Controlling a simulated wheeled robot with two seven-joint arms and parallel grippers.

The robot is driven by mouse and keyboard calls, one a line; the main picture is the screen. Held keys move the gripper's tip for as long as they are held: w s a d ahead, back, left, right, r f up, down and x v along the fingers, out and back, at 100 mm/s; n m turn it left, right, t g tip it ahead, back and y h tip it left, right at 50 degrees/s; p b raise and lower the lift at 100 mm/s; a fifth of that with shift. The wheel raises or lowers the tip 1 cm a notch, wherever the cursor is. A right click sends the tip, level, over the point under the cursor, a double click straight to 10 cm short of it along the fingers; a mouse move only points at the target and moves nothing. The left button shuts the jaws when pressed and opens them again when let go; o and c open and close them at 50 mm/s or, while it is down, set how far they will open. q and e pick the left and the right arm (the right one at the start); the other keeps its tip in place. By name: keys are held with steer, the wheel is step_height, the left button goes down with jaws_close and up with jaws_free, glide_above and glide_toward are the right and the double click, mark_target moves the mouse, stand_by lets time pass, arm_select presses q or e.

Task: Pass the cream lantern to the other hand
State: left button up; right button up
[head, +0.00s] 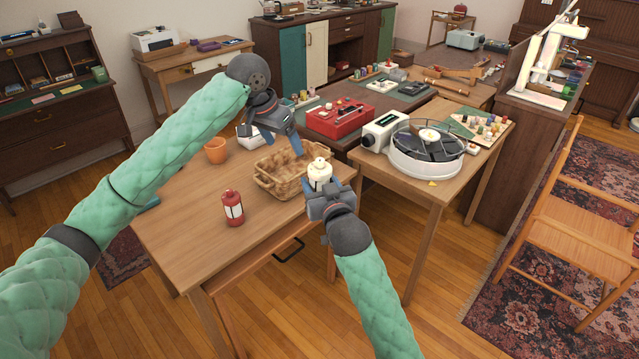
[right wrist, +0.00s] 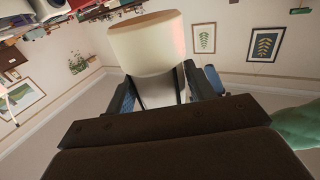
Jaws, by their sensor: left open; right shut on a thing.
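The cream lantern (head: 319,174) is upright in my right gripper (head: 322,190), above the right edge of the wooden table (head: 180,240). In the right wrist view the cream lantern (right wrist: 148,50) is between the fingers of my right gripper (right wrist: 165,88), which is shut on it. My left gripper (head: 283,143) is open and empty, pointing down above the far side of the wicker basket. It is to the left of the lantern and apart from it.
The wicker basket (head: 268,183) stands on the table near the lantern. A red lantern (head: 232,208) and an orange pot (head: 215,150) stand to its left. A red toolbox (head: 340,118) and a round white device (head: 425,165) are on tables behind. The table's front left is clear.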

arm_select(q)
steer(key=a+f+t, duration=0.1)
steer(key=a+f, duration=0.3)
steer(key=s+d+f+h, duration=0.1)
steer(key=s+d+f, duration=0.3)
steer(key=s+f, duration=0.7)
steer(key=s+d+f, duration=0.4)
steer(key=s+f, duration=0.5)
steer(key=f, duration=0.4)
steer(key=s+a+f+n, duration=0.1)
steer(key=s+f, duration=0.2)
steer(key=s, duration=0.6)
steer(key=s+a+f+n+g+y, duration=0.1)
steer(key=s+f, duration=0.3)
steer(key=s, duration=0.5)
steer(key=s+a+f+n+y, duration=0.1)
steer(key=s+a+f+n, duration=0.1)
steer(key=s, duration=0.8)
steer(key=shift+a+f+n+g, duration=0.3)
steer(key=shift+f, duration=0.45)
